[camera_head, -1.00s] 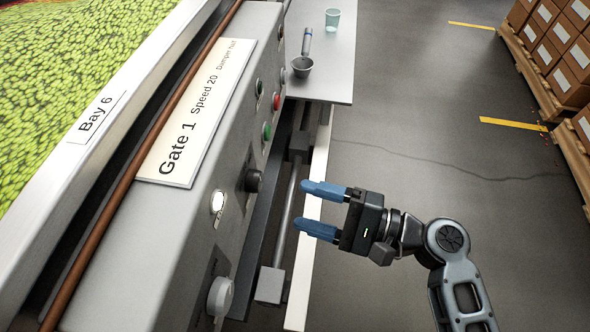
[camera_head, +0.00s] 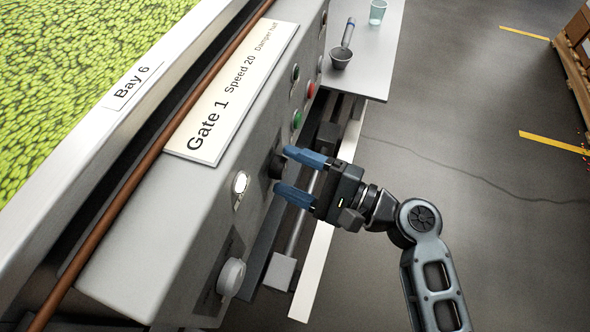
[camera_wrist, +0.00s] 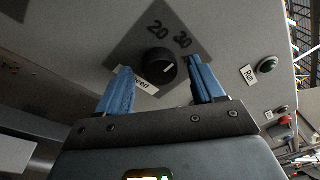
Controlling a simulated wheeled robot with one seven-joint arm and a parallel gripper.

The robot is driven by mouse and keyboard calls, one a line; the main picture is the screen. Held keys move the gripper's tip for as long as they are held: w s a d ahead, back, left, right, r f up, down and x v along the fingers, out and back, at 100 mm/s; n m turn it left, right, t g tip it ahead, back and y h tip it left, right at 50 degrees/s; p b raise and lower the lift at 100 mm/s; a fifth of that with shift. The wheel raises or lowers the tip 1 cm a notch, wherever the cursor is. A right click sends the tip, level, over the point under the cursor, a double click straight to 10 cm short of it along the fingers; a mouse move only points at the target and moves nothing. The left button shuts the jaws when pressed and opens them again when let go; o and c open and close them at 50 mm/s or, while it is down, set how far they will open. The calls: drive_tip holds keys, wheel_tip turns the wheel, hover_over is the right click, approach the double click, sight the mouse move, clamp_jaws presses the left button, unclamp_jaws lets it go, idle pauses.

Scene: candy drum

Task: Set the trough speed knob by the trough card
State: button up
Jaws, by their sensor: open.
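The trough card (camera_head: 228,92) is a white plate on the panel's top, reading "Gate 1 Speed 20 Damper half". The black speed knob (camera_wrist: 160,64) sits on a grey dial plate (camera_wrist: 140,38) in the wrist view; "20" and "30" are readable there. Its label is partly hidden by the left finger. A short pale mark shows on the knob, but its exact setting is unclear. In the head view the knob (camera_head: 276,167) is just left of the fingertips. My gripper (camera_head: 284,170) is open and empty, its blue fingers to either side of the knob in the wrist view.
A lit white lamp (camera_head: 240,182) and a grey knob (camera_head: 231,276) are on the panel's near part. Green (camera_head: 297,118) and red (camera_head: 311,89) buttons lie farther along. A side table (camera_head: 375,55) holds a scoop (camera_head: 341,58) and a cup (camera_head: 377,12).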

drive_tip(key=c, duration=1)
drive_tip(key=shift+c, duration=0.2)
drive_tip(key=shift+f+n+b, duration=0.15)
drive_tip(key=shift+n+b, duration=0.15)
drive_tip(key=shift+b, duration=0.2)
drive_tip(key=shift+f+n+b, duration=0.15)
drive_tip(key=shift+n+b, duration=0.35)
drive_tip(key=shift+b, duration=0.25)
drive_tip(key=n+b, duration=0.2)
drive_tip(key=b, duration=0.1)
drive_tip(key=shift+f+y, duration=0.15)
drive_tip(key=shift+y, duration=0.25)
drive_tip(key=n+b, duration=0.3)
drive_tip(key=b, duration=0.1)
drive_tip(key=shift+n, duration=0.4)
drive_tip(key=shift+n+b, duration=1)
drive_tip(key=shift+b, duration=0.15)
drive_tip(key=shift+r+y, duration=0.25)
drive_tip(key=shift+y, duration=0.05)
